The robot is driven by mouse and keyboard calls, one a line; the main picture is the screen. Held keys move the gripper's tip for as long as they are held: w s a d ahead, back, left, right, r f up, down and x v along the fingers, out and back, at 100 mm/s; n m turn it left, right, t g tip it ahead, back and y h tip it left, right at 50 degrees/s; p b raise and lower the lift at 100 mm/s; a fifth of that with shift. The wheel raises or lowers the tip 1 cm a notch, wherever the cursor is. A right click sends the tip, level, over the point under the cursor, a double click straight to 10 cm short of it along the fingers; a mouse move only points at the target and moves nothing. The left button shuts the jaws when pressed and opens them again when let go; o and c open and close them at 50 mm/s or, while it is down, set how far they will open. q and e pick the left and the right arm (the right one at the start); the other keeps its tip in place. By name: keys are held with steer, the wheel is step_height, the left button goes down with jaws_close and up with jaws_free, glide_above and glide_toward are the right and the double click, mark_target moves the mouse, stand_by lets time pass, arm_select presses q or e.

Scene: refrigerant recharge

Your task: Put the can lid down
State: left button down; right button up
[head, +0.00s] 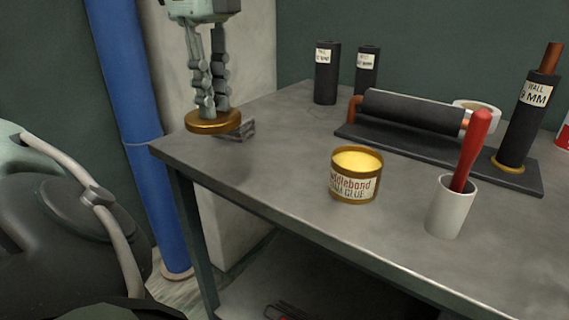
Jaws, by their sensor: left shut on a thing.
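The can lid (212,124) is a round brass-coloured disc near the left corner of the grey table. My left gripper (212,110) comes down from above and is shut on the lid. The lid appears level; whether it touches the tabletop is hard to tell. The open glue can (354,188), with yellow contents and a paper label, stands upright on the table to the right of the lid. My right gripper is not in view.
A white cup (450,208) with a red-handled tool stands right of the can. Black insulation tubes (327,75) and a dark board (510,178) occupy the back. The grey tabletop (270,165) between lid and can is clear.

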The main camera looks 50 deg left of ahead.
arm_select(q)
steer(key=shift+f, duration=0.35)
steer(key=p, duration=0.4)
glide_above(286, 168)
step_height(286, 168, down, 7)
steer(key=shift+r, duration=0.15)
step_height(286, 168, down, 4)
steer(key=shift+r, duration=0.25)
steer(key=shift+w+f, duration=0.1)
steer(key=shift+f, duration=0.25)
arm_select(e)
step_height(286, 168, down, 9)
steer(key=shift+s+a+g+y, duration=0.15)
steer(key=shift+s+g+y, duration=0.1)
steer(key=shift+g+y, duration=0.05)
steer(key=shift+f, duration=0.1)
